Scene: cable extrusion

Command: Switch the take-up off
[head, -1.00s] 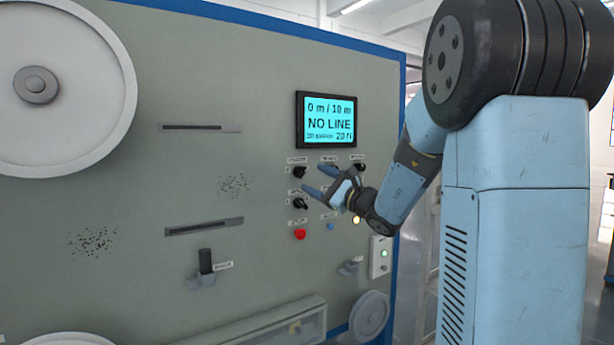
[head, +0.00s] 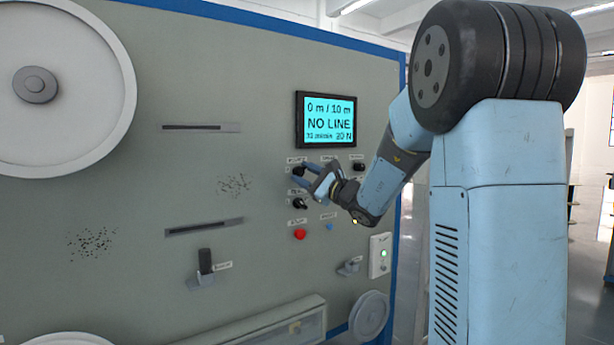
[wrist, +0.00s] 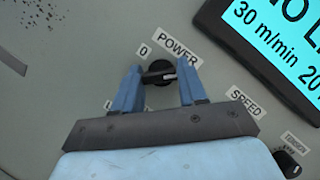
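The black power knob (wrist: 159,72) is on the take-up's grey panel (head: 110,190), below the lit display (head: 327,119). In the wrist view its label reads POWER, with a 0 at its upper left; the knob's pale mark is at its right end, away from the 0. My gripper (wrist: 158,66) is open, with one blue finger on each side of the knob. Whether the fingers touch it I cannot tell. In the head view my gripper (head: 300,175) is at the upper left knob, which it partly covers.
A second black knob (head: 300,203) and a red button (head: 300,234) sit below, a blue button (head: 330,227) beside the red one. Another knob (head: 359,166) is at the right. The display reads NO LINE. A large white reel (head: 90,90) is at the left.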

